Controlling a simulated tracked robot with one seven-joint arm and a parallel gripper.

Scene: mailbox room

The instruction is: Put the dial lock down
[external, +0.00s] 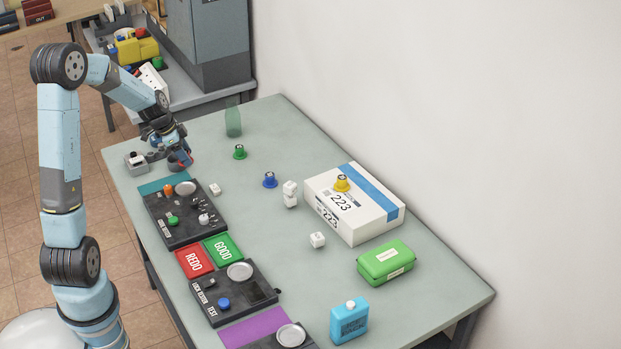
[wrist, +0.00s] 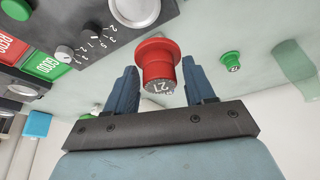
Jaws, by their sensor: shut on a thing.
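A red dial lock (wrist: 157,58) marked 21 is between the two blue fingers of my gripper (wrist: 160,88) in the wrist view. My gripper is shut on it. In the external view my gripper (external: 178,160) is low over the far left part of the table, just beyond the upper dark panel; only a bit of red shows there. I cannot tell whether the lock touches the table. Other dial locks are a green one (external: 240,153), a blue one (external: 269,180), and a yellow one (external: 342,184) on the white box.
The upper dark panel (external: 160,215) has knobs and a silver disc. Red REDO (external: 194,261) and green GOOD (external: 222,249) plates lie beside the lower panel (external: 250,312). A white box (external: 375,222), green case (external: 386,262) and blue bottle (external: 349,322) stand right. Mid-table is mostly clear.

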